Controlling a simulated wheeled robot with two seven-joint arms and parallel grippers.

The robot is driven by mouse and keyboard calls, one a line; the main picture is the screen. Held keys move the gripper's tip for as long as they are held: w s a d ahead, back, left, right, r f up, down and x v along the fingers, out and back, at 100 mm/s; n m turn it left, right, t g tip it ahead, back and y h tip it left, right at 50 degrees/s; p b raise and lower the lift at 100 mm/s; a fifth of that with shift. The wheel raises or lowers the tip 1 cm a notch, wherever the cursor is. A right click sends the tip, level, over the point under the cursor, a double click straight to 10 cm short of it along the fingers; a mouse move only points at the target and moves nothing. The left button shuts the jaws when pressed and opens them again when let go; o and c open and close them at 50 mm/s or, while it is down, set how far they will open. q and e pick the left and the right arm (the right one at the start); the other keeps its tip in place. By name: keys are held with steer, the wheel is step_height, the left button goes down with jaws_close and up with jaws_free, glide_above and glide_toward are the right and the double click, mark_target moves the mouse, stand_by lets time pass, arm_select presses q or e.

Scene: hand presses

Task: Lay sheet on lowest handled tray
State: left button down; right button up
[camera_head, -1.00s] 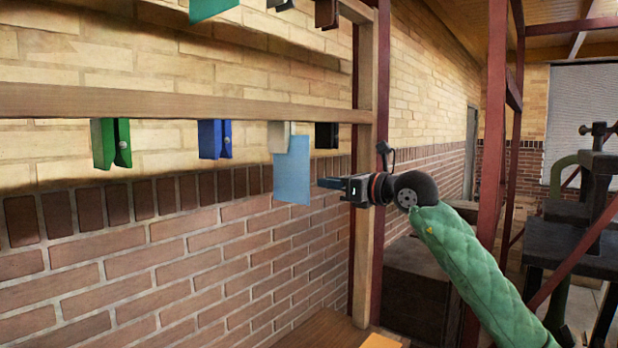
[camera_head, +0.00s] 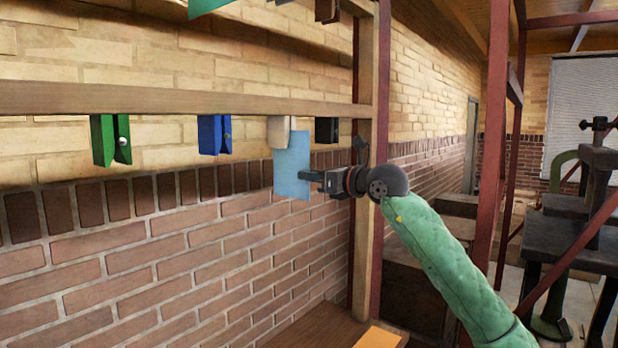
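A light blue sheet (camera_head: 292,165) hangs from a pale clip (camera_head: 279,131) under the wooden rail. My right gripper (camera_head: 307,176) comes in from the right, with its fingertips at the sheet's right edge in its lower half. The fingers show side-on, so I cannot tell whether they are open or shut on the sheet. My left gripper is out of view. I see no tray with a handle.
Green (camera_head: 111,140), blue (camera_head: 214,134) and black (camera_head: 326,130) clips hang empty from the wooden rail (camera_head: 180,101). A teal sheet (camera_head: 207,5) hangs above. A wooden post (camera_head: 364,220) stands behind my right gripper. Dark presses (camera_head: 570,240) stand at right.

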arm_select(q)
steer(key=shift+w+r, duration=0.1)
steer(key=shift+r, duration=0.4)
arm_select(e)
steer(key=shift+w+a, duration=0.1)
steer(key=shift+a, duration=0.05)
steer(key=shift+c, duration=0.3)
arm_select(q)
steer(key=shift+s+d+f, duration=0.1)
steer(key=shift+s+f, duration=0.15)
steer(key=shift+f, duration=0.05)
arm_select(e)
jaws_close()
